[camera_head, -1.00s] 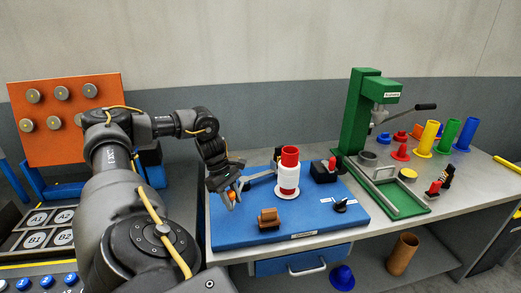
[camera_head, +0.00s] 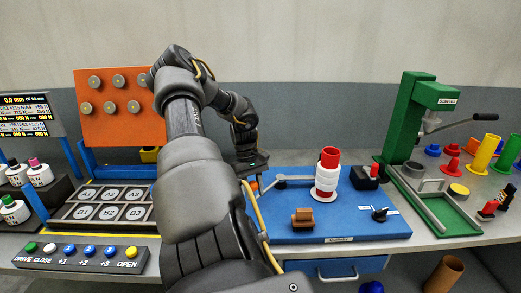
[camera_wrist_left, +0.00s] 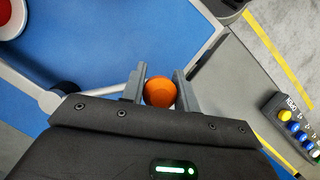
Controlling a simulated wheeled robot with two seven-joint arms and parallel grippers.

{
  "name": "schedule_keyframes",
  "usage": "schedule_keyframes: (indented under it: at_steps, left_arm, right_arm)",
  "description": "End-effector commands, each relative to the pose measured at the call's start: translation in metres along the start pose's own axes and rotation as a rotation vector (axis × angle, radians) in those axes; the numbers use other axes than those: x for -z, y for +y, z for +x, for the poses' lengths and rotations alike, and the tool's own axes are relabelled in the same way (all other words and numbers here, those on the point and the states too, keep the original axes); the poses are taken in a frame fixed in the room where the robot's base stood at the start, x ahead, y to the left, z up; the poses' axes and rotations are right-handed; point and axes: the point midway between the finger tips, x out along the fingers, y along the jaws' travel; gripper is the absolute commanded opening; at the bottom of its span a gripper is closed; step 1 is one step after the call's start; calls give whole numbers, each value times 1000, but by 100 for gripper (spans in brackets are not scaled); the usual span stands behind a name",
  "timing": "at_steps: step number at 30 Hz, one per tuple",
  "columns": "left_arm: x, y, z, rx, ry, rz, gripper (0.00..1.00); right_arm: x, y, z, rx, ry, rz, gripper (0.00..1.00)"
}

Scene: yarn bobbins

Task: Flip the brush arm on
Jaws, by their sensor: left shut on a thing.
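The grey brush arm (camera_head: 297,180) lies over the left part of the blue board (camera_head: 345,222), from a round pivot towards the red and white bobbin (camera_head: 328,173). In the wrist view, its bar and pivot (camera_wrist_left: 52,98) show at the left, with the bobbin (camera_wrist_left: 10,20) cut off at the corner. My left gripper (camera_wrist_left: 160,90) is shut on an orange knob (camera_wrist_left: 160,92) at the board's edge. The knob also shows partly in the head view (camera_head: 253,185), behind my arm. The join between knob and brush arm is hidden. My right gripper is not in view.
A brown block (camera_head: 302,218) and a small black switch (camera_head: 380,214) sit on the board. A green press (camera_head: 405,120) stands to the right. A button panel (camera_head: 82,256) and a tray with round labelled slots (camera_head: 70,212) lie to the left.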

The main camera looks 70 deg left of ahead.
Motion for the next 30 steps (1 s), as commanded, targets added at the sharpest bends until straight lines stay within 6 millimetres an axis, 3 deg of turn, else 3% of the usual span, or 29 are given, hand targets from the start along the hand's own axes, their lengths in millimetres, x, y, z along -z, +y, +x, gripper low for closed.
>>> schedule_keyframes:
  at_steps: [12, 13, 17, 26, 30]
  left_arm:
    - [3, -3, -1, 3, 4, -2, 0]
    - [3, -3, -1, 3, 5, -2, 33]
    - [2, -2, -1, 2, 4, -1, 50]
    - [1, -1, -1, 2, 2, 2, 51]
    - [2, -1, -13, 2, 5, 0, 51]
  right_arm:
    - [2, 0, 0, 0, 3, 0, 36]
    - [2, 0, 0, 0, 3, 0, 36]
    - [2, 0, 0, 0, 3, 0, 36]
    - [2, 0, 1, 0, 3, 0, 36]
    - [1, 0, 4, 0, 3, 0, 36]
